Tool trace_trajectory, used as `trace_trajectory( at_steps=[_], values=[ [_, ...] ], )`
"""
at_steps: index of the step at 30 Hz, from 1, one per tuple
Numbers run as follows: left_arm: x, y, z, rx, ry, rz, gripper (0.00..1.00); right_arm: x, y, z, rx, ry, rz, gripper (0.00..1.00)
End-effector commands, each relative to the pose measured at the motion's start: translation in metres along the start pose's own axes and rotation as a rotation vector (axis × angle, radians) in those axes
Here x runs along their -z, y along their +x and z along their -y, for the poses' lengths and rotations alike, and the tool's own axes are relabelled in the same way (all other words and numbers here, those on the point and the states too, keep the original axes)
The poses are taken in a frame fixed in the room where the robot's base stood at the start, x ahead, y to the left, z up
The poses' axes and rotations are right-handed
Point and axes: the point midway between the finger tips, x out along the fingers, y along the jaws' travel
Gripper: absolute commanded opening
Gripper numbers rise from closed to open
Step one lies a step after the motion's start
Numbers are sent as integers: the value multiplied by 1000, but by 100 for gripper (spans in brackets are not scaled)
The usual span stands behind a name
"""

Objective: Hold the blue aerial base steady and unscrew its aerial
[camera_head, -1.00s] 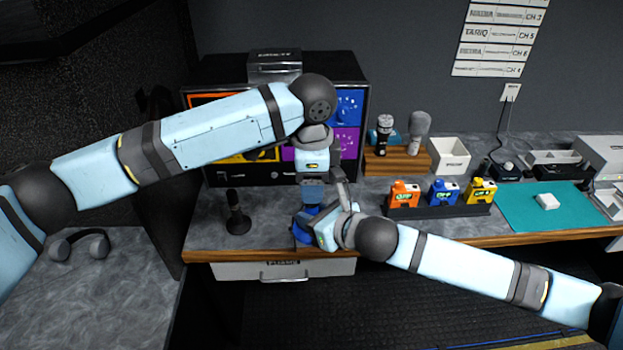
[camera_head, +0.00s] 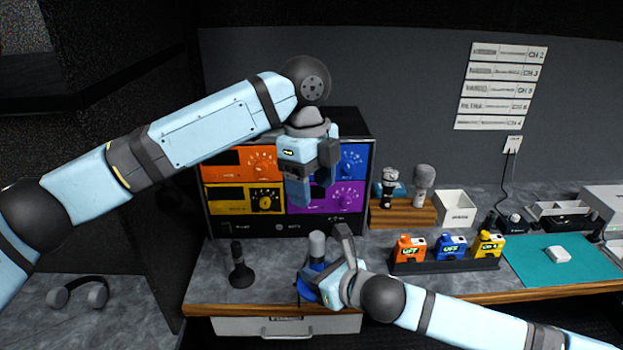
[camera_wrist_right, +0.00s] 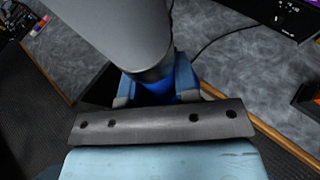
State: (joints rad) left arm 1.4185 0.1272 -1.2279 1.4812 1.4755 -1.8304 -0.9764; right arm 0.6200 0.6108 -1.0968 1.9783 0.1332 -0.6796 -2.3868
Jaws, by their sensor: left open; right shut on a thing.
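The blue aerial base (camera_head: 310,290) stands near the front edge of the worktop, partly hidden by my right gripper (camera_head: 318,287). My right gripper is shut on the base from the right. In the right wrist view the blue base (camera_wrist_right: 155,88) sits between the fingers. The thick grey aerial (camera_head: 317,245) stands upright on the base and also fills the upper part of the right wrist view (camera_wrist_right: 125,35). My left gripper (camera_head: 311,198) is open and empty, pointing down above the aerial, apart from it.
A rack with coloured panels (camera_head: 222,225) stands behind. A black stand (camera_head: 240,270) is to the left. Orange, blue and yellow packs (camera_head: 451,246) stand in a dark holder to the right, before a wooden microphone block (camera_head: 405,214). A teal mat (camera_head: 540,270) lies further right.

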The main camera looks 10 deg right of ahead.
Motion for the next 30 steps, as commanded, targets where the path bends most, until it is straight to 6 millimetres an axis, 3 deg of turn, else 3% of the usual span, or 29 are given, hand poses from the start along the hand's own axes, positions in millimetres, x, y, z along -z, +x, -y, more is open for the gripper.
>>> trace_trajectory(
  at_steps=[4, 8, 21, 30],
  values=[
    [0, -10, 0, -2, 107, -19, 62, -1, 0, 0, 0, 0, 2, 0],
    [-1, -3, -1, -4, 130, -22, 62, -1, 0, 0, 0, 0, 2, 0],
    [1, 76, -1, -5, 127, -22, 62, -1, 0, 0, 0, 0, 2, 0],
    [2, 105, -1, -3, 125, -22, 62, -1, 0, 0, 0, 0, 2, 0]
  ],
)
